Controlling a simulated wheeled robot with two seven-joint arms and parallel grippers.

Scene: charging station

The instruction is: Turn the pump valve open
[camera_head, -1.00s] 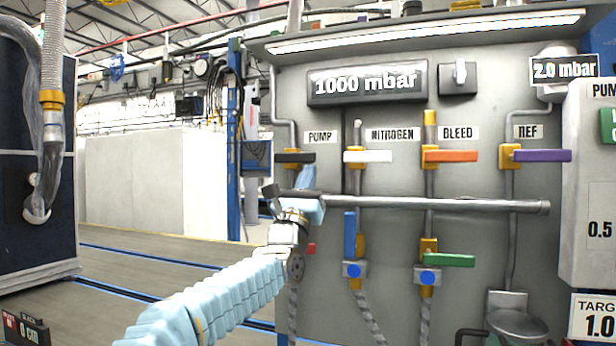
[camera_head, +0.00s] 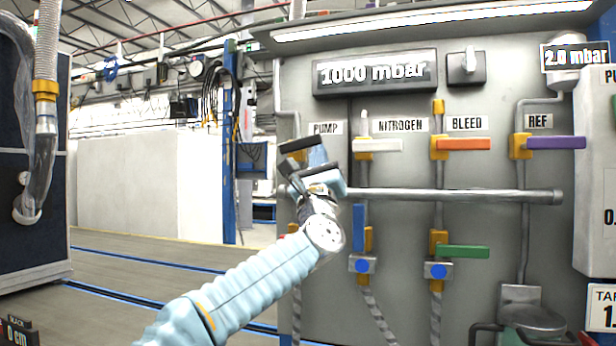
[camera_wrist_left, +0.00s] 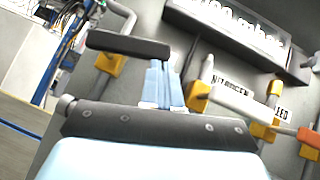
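The pump valve has a black handle (camera_head: 294,146) and a yellow body, under the PUMP label (camera_head: 326,128) at the panel's left side. The handle slants up to the right, while the neighbouring handles are level. My left gripper (camera_head: 317,154) is at the handle's right end. In the left wrist view, its light-blue fingers (camera_wrist_left: 160,82) look shut together, with their tips at the lower edge of the black handle (camera_wrist_left: 128,46). The fingers do not appear to straddle the handle; exact contact is hard to tell. My right gripper is not in view.
The white nitrogen handle (camera_head: 379,146) is close to the right. The orange bleed handle (camera_head: 463,144) and purple REF handle (camera_head: 556,143) are farther right. A grey horizontal pipe (camera_head: 450,195) runs just below. Blue (camera_head: 359,223) and green (camera_head: 464,251) handles sit lower. Open floor lies left.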

